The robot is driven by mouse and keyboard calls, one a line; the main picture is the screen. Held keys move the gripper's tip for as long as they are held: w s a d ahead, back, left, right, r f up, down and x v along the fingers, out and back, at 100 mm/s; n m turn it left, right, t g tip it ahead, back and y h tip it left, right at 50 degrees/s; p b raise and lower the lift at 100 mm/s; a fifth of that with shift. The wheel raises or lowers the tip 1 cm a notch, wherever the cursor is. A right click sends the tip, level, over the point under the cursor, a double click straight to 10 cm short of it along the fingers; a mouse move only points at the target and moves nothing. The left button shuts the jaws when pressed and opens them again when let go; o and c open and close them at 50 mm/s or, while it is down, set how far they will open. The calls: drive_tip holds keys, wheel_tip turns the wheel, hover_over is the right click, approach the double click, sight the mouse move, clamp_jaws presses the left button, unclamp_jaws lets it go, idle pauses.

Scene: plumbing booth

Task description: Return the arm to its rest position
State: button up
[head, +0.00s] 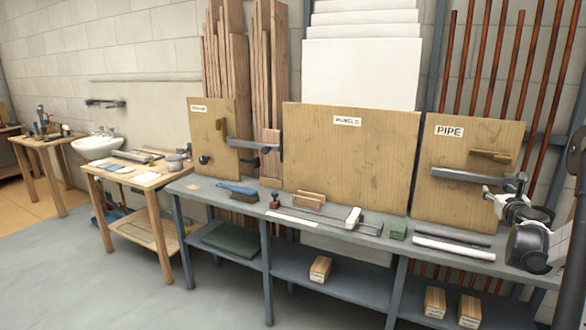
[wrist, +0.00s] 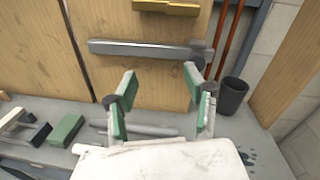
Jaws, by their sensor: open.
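My gripper (head: 505,187) is at the right of the head view, in front of the lower right part of the board marked PIPE (head: 467,150). In the wrist view its two green-padded fingers (wrist: 160,83) stand wide apart with nothing between them. I cannot tell the exact gap between fingertips and board. My forearm hides the right end of the bench in the head view.
The grey bench (head: 345,228) below carries a green block (head: 398,228), a white pipe (head: 453,249), a grey pipe (head: 452,235) and a blue brush (head: 238,190). A dark cup (wrist: 232,95) stands right of my fingers. Copper pipes (head: 505,60) lean on the back wall. The floor in front is clear.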

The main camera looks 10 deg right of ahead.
drive_tip(key=a+r+n+y, duration=0.4)
drive_tip(key=a+n, duration=0.3)
drive_tip(key=a, duration=0.7)
drive_tip(key=a+r+n+y, duration=0.3)
drive_tip(key=a+n, duration=0.5)
drive_tip(key=a, duration=0.6)
drive_tip(key=s+a+f+n+g+y, duration=0.1)
drive_tip(key=s+a+n+g, duration=0.1)
drive_tip(key=s+a+n, duration=0.5)
drive_tip(key=s+a+n+g+y, duration=0.1)
drive_tip(key=s+a+n+y, duration=0.15)
drive_tip(key=a, duration=0.75)
drive_tip(key=s+a+f+n+g, duration=0.1)
drive_tip(key=s+a+f+n, duration=0.2)
drive_tip(key=s+n, duration=0.2)
drive_tip(key=s+a+f+n+g+h+p, duration=0.1)
drive_tip(key=s+a+f+n+g, duration=0.1)
drive_tip(key=s, duration=0.9)
drive_tip(key=s+a+f+n+g+h, duration=0.1)
drive_tip(key=s+a+f+n+g, duration=0.1)
drive_tip(key=s+a+f+n, duration=0.3)
drive_tip(key=s+a+n, duration=0.1)
drive_tip(key=s+n, duration=0.2)
drive_tip(key=shift+s, duration=0.15)
